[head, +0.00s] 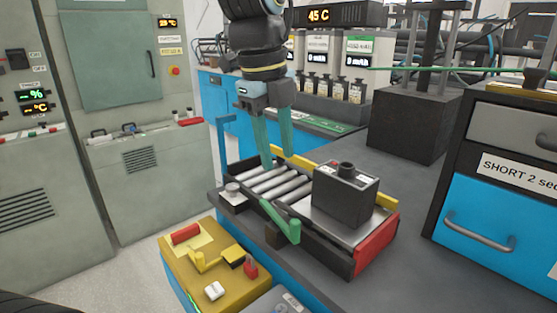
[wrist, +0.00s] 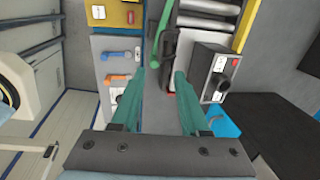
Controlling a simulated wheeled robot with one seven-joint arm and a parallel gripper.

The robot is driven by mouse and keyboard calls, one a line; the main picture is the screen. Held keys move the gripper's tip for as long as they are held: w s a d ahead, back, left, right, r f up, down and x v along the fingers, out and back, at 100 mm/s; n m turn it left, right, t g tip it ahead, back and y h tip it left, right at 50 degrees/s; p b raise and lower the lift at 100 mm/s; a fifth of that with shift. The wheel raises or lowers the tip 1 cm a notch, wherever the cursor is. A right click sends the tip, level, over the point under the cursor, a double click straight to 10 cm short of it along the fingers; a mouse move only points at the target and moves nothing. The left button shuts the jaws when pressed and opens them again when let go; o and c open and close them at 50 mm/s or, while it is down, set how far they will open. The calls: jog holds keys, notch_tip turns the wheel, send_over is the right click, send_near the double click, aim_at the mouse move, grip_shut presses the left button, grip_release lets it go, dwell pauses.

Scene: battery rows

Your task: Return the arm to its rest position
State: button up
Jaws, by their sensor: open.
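My gripper (head: 277,154) hangs from my arm above the roller tray (head: 228,204), its teal fingers pointing down over the rollers. In the wrist view my gripper (wrist: 159,76) has its two fingers spread apart, with nothing held between them. A dark grey box (head: 345,193) with a round black cap on top stands on the plate at the right end of the tray, apart from the fingers. The box also shows in the wrist view (wrist: 206,72), right of the fingers. The upper part of my arm is cut off by the top of the head view.
A green lever (head: 282,222) is at the tray's front side. A yellow control panel (head: 176,262) is at the front left. A row of small dark batteries (head: 338,86) stands behind under a 45 C display. A dark block (head: 410,125) and a blue drawer (head: 497,235) are at right.

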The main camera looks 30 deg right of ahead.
dwell(0.4)
jog(key=w+a+f+n+t+y, duration=0.1)
jog(key=w+a+f+n, duration=0.5)
jog(key=a+n, duration=0.45)
jog(key=w+a+f+n, duration=0.5)
jog(key=w+a+n, duration=0.2)
jog(key=a+n, duration=0.35)
jog(key=a+f+n, duration=0.4)
jog(key=a+n, duration=0.5)
jog(key=n, duration=0.2)
jog(key=shift+a+n+y, duration=0.2)
jog(key=shift+n+y, duration=0.1)
jog(key=shift+y, duration=0.1)
